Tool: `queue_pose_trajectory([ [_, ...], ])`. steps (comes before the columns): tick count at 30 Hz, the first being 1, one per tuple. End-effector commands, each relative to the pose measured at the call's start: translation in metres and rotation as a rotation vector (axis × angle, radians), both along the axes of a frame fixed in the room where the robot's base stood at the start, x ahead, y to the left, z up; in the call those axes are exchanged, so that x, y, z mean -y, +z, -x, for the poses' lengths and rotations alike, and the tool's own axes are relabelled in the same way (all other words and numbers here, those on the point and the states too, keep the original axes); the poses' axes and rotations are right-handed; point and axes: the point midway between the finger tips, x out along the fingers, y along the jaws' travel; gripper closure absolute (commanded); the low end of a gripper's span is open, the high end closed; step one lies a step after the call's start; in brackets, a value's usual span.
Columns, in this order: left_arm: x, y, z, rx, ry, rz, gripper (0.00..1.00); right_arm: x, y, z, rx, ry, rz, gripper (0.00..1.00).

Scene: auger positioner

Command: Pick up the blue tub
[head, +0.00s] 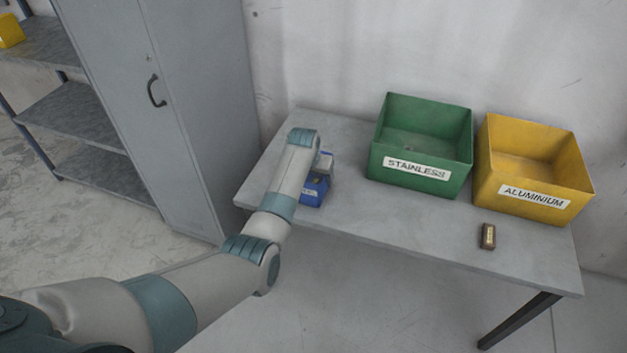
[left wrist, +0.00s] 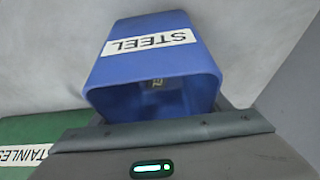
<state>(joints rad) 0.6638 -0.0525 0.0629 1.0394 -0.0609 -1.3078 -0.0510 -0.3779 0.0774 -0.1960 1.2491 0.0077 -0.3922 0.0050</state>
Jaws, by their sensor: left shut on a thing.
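The blue tub (head: 314,193) is at the left part of the table, mostly hidden behind my left forearm and wrist in the head view. In the left wrist view the blue tub (left wrist: 158,62) fills the middle, with a white STEEL label on its side and its open mouth toward my gripper. A small dark piece with a pale tag (left wrist: 155,84) shows inside it. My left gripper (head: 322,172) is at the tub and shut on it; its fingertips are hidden. I cannot tell whether the tub touches the table. My right gripper is not in view.
A green STAINLESS bin (head: 420,178) and a yellow ALUMINIUM bin (head: 525,213) stand right of the tub. A small brown block (head: 488,237) lies near the table's (head: 400,220) front right. A grey cabinet (head: 170,110) stands close on the left. The front middle of the table is clear.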

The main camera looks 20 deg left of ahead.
Motion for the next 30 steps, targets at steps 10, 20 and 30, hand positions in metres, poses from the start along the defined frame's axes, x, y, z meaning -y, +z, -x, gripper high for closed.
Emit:
queue_pose_trajectory([
  [10,0.000,0.013,-0.002,0.005,0.000,0.000,0.54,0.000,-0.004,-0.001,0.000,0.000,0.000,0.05],
  [20,0.000,0.065,-0.002,0.006,0.000,-0.001,0.54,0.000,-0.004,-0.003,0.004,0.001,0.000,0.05],
  [30,0.000,0.103,-0.001,0.003,-0.001,0.000,0.54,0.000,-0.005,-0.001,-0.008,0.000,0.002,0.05],
])
